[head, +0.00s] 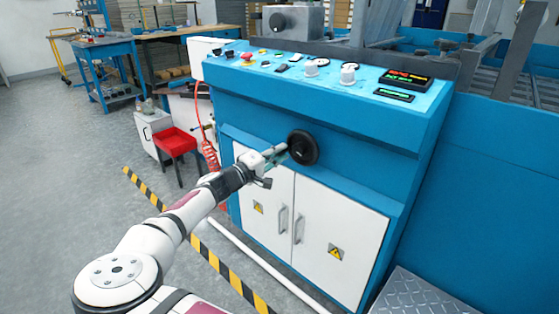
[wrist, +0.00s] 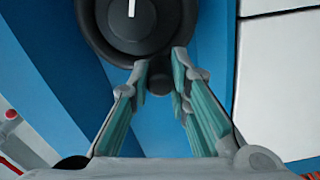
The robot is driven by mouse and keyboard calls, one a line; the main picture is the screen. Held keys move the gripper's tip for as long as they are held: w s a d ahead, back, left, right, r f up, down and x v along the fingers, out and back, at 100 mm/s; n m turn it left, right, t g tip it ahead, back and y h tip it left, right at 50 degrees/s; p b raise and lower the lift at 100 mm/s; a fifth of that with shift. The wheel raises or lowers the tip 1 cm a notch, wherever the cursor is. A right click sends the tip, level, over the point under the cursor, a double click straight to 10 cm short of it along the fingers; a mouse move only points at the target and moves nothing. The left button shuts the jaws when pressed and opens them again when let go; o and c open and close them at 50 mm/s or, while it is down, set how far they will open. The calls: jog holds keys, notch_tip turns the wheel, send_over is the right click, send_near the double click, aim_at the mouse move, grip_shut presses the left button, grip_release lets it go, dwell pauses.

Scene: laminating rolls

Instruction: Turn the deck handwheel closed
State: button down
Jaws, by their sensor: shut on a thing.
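The handwheel (head: 303,147) is a round black wheel on the front of the blue machine, above the white cabinet doors. In the wrist view the handwheel (wrist: 112,38) fills the top, with a white mark on its hub pointing up and a dark knob at its lower rim. My gripper (head: 284,151) reaches the wheel's left side in the head view. In the wrist view my gripper (wrist: 160,75) has its two fingers on either side of the knob (wrist: 160,82), shut on it. The fingertips partly hide the knob.
The control panel (head: 330,72) with dials, buttons and displays is above the wheel. White cabinet doors (head: 332,228) with handles are below it. Striped floor tape (head: 215,262) and a diamond-plate step (head: 420,292) lie in front.

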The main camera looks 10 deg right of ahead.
aim_at(289, 136)
jog(key=m+b, duration=0.1)
jog(key=r+m+b, duration=0.1)
jog(key=m, duration=0.1)
jog(key=shift+w+a+r+m, duration=0.1)
jog(key=shift+a+r+m, duration=0.1)
jog(key=shift+r+m, duration=0.1)
jog(key=shift+s+d+r+m+b, duration=0.1)
jog(key=shift+r+m+b, duration=0.3)
jog(key=shift+m+b, duration=0.45)
jog(key=shift+s+d+r+m+b, duration=0.15)
jog(key=shift+r+m+b, duration=0.25)
jog(key=shift+m+b, duration=0.45)
jog(key=shift+s+d+r+m+b, duration=0.1)
jog(key=shift+r+m+b, duration=0.4)
jog(key=shift+m, duration=0.6)
jog(key=c, duration=1.5)
grip_release()
jog(key=shift+s+a, duration=0.1)
jog(key=v, duration=1.1)
jog(key=shift+s+a+f, duration=0.1)
jog(key=shift+s+a, duration=0.1)
jog(key=shift+a, duration=0.15)
jog(key=shift+d, duration=0.1)
